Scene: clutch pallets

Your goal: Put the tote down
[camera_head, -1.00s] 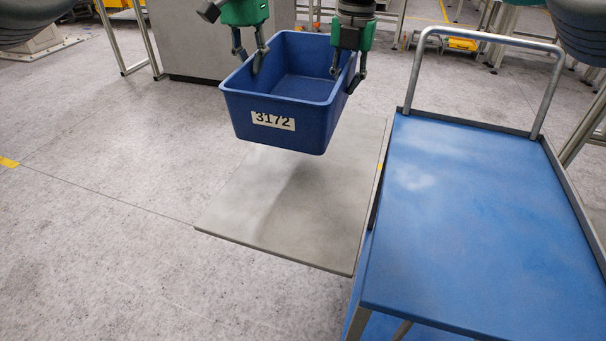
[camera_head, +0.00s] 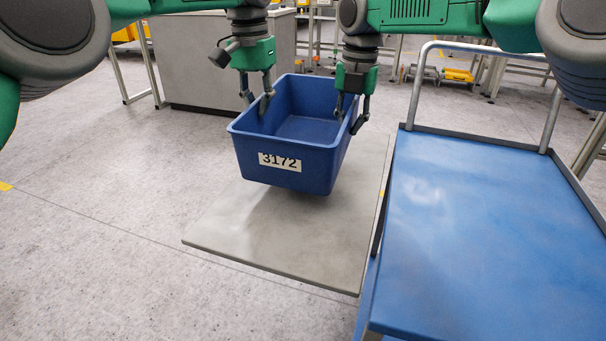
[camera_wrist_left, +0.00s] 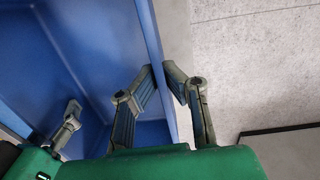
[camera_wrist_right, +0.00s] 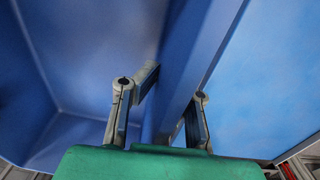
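The blue tote (camera_head: 290,160) with the label 3172 is empty and hangs level above the grey pallet board (camera_head: 290,238), with a shadow under it. My left gripper (camera_head: 257,100) is shut on the tote's left wall. In the left wrist view its fingers (camera_wrist_left: 162,90) straddle that wall (camera_wrist_left: 158,50). My right gripper (camera_head: 353,115) is shut on the right wall. In the right wrist view its fingers (camera_wrist_right: 165,105) lie on both sides of that wall (camera_wrist_right: 195,60). The tote's underside is hidden.
A blue cart (camera_head: 475,230) with a grey push handle (camera_head: 480,45) stands close to the board's right edge. Grey floor (camera_head: 110,240) is free to the left. A grey cabinet (camera_head: 215,65) and metal frames stand behind.

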